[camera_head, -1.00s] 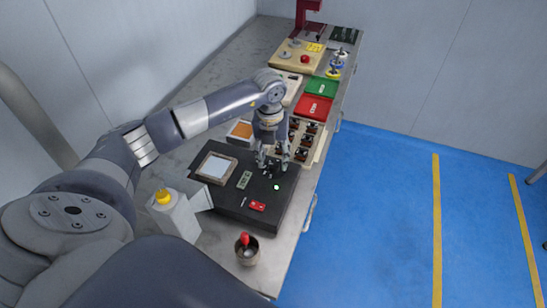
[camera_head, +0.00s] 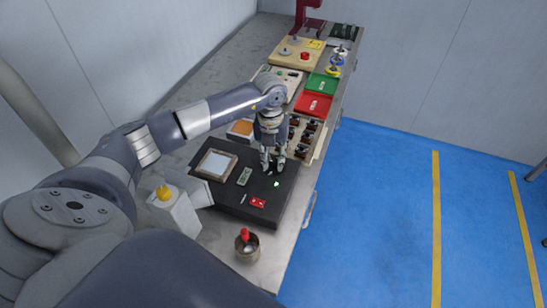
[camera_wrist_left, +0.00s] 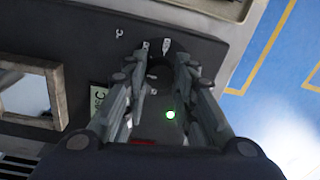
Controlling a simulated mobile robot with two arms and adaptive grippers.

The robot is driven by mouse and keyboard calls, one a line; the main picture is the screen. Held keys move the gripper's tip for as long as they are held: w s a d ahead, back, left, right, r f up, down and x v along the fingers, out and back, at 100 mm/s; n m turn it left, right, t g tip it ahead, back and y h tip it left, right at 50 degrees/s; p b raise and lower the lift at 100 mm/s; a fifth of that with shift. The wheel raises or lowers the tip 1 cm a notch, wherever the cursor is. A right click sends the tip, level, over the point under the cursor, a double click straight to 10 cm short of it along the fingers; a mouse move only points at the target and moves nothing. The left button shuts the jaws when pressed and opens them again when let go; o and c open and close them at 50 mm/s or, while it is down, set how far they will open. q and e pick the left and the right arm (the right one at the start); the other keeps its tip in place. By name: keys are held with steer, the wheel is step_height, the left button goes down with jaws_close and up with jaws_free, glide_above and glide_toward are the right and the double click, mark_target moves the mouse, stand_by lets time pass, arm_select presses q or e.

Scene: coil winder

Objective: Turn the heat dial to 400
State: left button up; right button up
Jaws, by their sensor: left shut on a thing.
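The heat dial (camera_wrist_left: 160,72) is a small dark knob on the black control panel (camera_head: 228,202), mostly hidden between my fingers. Light markings and a "°C" sign show on the panel around it in the wrist view; I cannot read which value it points to. My left gripper (camera_head: 272,170) reaches down over the panel, its fingers closed around the dial; it also shows in the left wrist view (camera_wrist_left: 160,85). A green light (camera_head: 277,184) glows beside the fingers. A small display (camera_head: 244,177) and a red switch (camera_head: 258,202) sit on the panel. My right gripper is not in view.
A framed light plate (camera_head: 216,165) is on the panel's left. A white bottle with a yellow cap (camera_head: 176,213) and a cup with a red-handled tool (camera_head: 246,247) stand nearby. A tray of dark parts (camera_head: 312,140), red bin (camera_head: 313,106) and green bin (camera_head: 323,83) lie beyond.

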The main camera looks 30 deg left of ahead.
arm_select(q)
steer(key=shift+w+m+b, duration=0.1)
steer(key=shift+m+b, duration=0.55)
steer(key=shift+m, duration=0.15)
steer(key=m+b, duration=0.2)
steer(key=m, duration=0.1)
steer(key=shift+m+b, duration=0.9)
steer(key=shift+m, duration=0.2)
steer(key=shift+r+m+b, duration=0.1)
steer(key=shift+m+b, duration=0.35)
steer(key=shift+m, duration=0.35)
steer(key=o, duration=1.1)
